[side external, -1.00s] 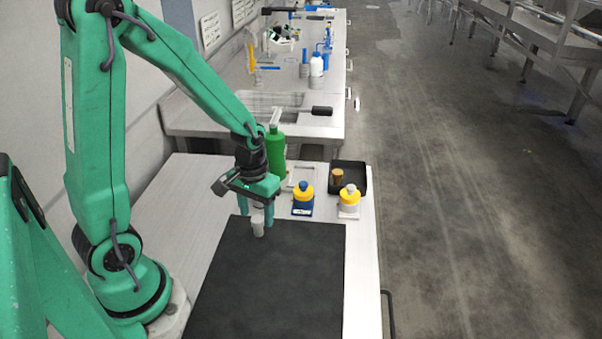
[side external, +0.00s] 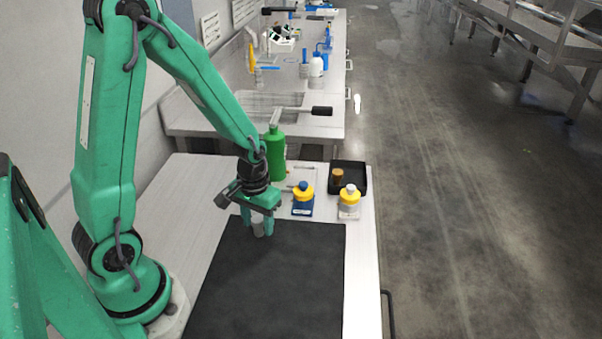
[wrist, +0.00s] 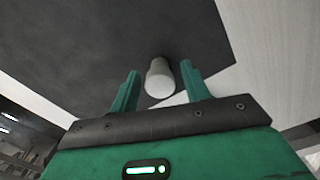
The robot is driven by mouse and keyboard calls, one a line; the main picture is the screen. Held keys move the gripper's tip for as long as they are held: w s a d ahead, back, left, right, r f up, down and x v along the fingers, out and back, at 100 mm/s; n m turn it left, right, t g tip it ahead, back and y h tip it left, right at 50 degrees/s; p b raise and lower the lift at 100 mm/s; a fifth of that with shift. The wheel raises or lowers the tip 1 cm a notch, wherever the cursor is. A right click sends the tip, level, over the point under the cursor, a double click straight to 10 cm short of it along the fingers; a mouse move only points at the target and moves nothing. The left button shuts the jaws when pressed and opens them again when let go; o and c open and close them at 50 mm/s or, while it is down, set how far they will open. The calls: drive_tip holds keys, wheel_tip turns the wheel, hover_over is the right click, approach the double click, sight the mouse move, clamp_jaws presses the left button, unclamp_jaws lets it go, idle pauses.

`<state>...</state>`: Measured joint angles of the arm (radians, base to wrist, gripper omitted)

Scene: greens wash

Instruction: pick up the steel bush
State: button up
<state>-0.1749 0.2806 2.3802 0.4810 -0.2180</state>
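The steel bush (side external: 259,229) is a small pale grey cylinder standing on the black mat (side external: 285,285), near its back edge. It also shows in the wrist view (wrist: 159,80), upper middle. My gripper (side external: 257,233) is pointing down over the bush, with one green finger on each side of it. A gap shows on the left side. The upper part of the bush is hidden by my gripper in the side view.
Behind the mat stand a green bottle (side external: 276,155), a blue bottle with a yellow top (side external: 303,203) and a white and yellow bottle (side external: 349,205). A black tray (side external: 359,181) holds a brown cylinder (side external: 338,177). The front of the mat is clear.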

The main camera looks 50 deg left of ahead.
drive_tip(key=c, duration=0.8)
drive_tip(key=shift+r, duration=0.1)
drive_tip(key=shift+r, duration=0.9)
drive_tip(key=shift+d+r, duration=0.2)
drive_tip(key=shift+r, duration=0.45)
drive_tip(key=shift+d+r, duration=0.15)
drive_tip(key=shift+r, duration=0.45)
drive_tip(key=s+d+r, duration=0.4)
drive_tip(key=d+r, duration=0.2)
drive_tip(key=d, duration=0.4)
drive_tip(key=shift+r, duration=0.25)
drive_tip(key=shift+d, duration=0.1)
drive_tip(key=n, duration=0.3)
approach(258, 220)
drive_tip(key=w, duration=0.4)
drive_tip(key=w+a+f+n, duration=0.2)
drive_tip(key=w+a, duration=0.1)
drive_tip(key=a, duration=0.7)
drive_tip(key=shift+n, duration=0.4)
